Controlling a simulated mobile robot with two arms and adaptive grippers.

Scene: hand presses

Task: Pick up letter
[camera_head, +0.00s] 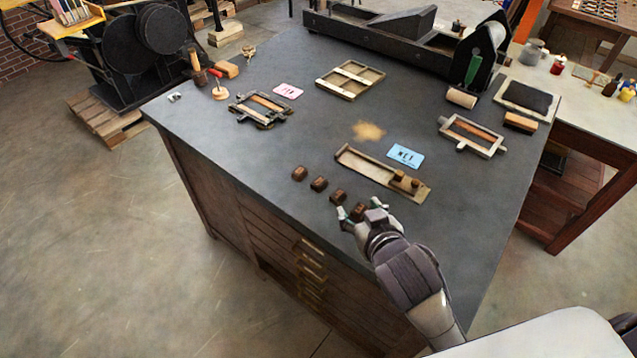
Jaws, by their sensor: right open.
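Several small brown letter blocks lie in a diagonal row near the front edge of the dark tabletop: one at the far left (299,173), a second (319,184), a third (338,196) and a nearest one (358,210). My right gripper (359,209) is open, with its fingertips on either side of the nearest block. I cannot tell whether they touch it. Behind the row lies a shallow wooden composing tray (368,170), with small brown blocks (407,180) at its right end. My left gripper is out of view.
A blue card (405,156) lies behind the tray and a pink card (288,91) farther left. The left front tabletop is clear.

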